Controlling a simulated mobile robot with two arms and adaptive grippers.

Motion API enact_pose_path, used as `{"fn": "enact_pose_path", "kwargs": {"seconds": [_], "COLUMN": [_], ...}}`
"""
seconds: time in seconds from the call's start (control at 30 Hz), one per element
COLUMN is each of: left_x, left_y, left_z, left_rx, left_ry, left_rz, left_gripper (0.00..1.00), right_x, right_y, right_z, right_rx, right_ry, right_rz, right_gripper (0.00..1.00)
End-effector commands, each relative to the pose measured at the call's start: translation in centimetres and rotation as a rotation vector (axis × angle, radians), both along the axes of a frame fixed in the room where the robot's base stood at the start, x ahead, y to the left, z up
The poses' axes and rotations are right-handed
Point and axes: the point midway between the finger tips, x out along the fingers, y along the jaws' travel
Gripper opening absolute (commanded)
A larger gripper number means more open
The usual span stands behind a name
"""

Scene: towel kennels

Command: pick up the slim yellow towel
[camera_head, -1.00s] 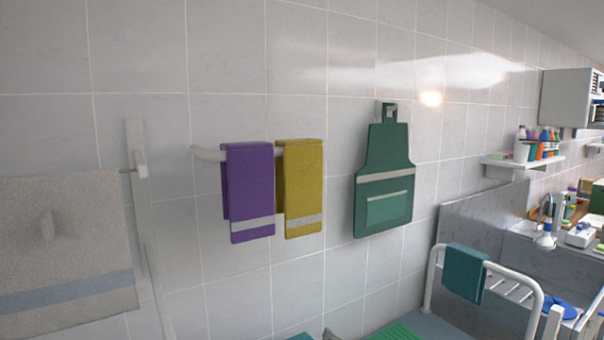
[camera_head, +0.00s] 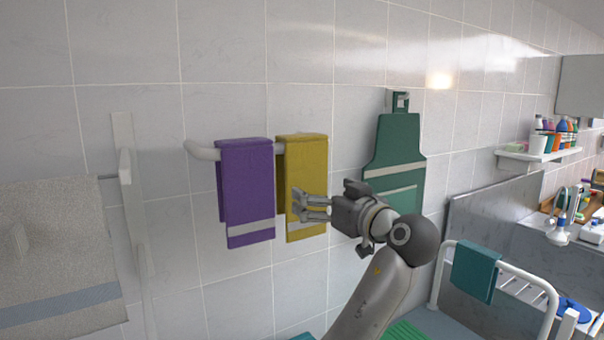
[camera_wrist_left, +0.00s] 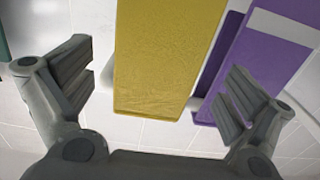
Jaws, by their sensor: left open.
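The slim yellow towel (camera_head: 302,160) hangs folded over a white wall rail, beside the purple towel. A pale stripe crosses it near the bottom, partly hidden by my gripper. My left gripper (camera_head: 300,206) is in front of its lower half, fingers pointing left in the head view. In the left wrist view the yellow towel (camera_wrist_left: 165,55) shows in the gap between the spread fingers of my left gripper (camera_wrist_left: 155,85). The gripper is open and empty; I cannot tell whether it touches the cloth. My right gripper is out of view.
The purple towel (camera_head: 247,185) hangs close on the left, and behind one finger in the left wrist view (camera_wrist_left: 262,70). A green apron (camera_head: 397,145) hangs to the right. A grey towel (camera_head: 60,235) hangs at far left. A teal towel (camera_head: 476,270) lies over a white rail.

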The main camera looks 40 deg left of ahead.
Motion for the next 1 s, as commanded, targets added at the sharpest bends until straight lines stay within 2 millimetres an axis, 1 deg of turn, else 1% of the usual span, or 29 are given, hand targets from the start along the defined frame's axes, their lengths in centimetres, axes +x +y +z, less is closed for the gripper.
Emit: {"fn": "enact_pose_path", "kwargs": {"seconds": [0.17, 0.4, 0.5, 0.63, 0.83, 0.87, 1.0], "left_x": [0.3, 0.8, 1.2, 1.4, 1.4, 1.4, 1.4], "left_y": [1.1, 3.8, 5.0, 5.6, 5.6, 5.6, 5.6], "left_z": [0.0, 0.0, -0.2, -0.4, -0.5, -0.5, -0.5], "left_rx": [0.001, 0.001, 0.001, 0.001, -0.001, -0.001, -0.001], "left_ry": [0.003, 0.004, 0.005, 0.002, 0.001, 0.001, 0.001], "left_rz": [0.0, 0.001, 0.001, 0.0, -0.001, -0.001, -0.001], "left_gripper": [1.0, 1.0, 1.0, 1.0, 1.0, 0.97, 0.79], "right_x": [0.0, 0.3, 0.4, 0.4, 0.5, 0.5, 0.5], "right_y": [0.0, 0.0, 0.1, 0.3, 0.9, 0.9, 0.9], "right_z": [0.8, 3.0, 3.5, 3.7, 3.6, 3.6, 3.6], "right_rx": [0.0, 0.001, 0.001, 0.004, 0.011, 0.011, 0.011], "right_ry": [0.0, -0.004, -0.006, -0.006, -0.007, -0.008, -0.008], "right_rz": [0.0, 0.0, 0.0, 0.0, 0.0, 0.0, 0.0], "right_gripper": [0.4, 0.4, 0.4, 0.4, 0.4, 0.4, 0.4]}}
